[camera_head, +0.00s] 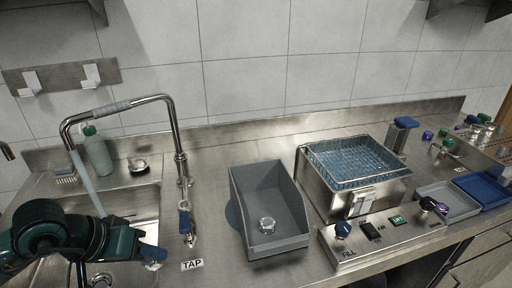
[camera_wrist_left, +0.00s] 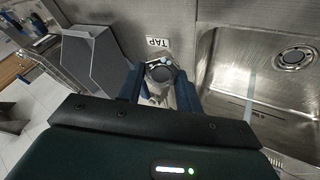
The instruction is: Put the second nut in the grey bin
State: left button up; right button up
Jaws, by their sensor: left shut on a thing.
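The grey bin (camera_head: 240,196) stands on the steel counter, with one nut (camera_head: 267,224) lying inside. It also shows at the upper left of the left wrist view (camera_wrist_left: 92,58). My left gripper (camera_head: 152,256) is at the right edge of the sink, left of the bin. Its blue fingers are shut on a second silver nut, seen between the fingertips in the left wrist view (camera_wrist_left: 161,73). In the head view this nut is mostly hidden by the fingers. My right gripper is in neither view.
A tall tap (camera_head: 179,150) with a blue lever (camera_head: 186,222) stands between the sink (camera_head: 148,199) and the bin. A steel bath with a blue basket (camera_head: 355,163) stands right of the bin. A green bottle (camera_head: 97,153) stands behind the sink.

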aim_at(277, 213)
jog(key=l, duration=0.45)
jog(key=k+l, duration=0.15)
jog(key=l, duration=0.8)
jog(key=i+l, duration=0.4)
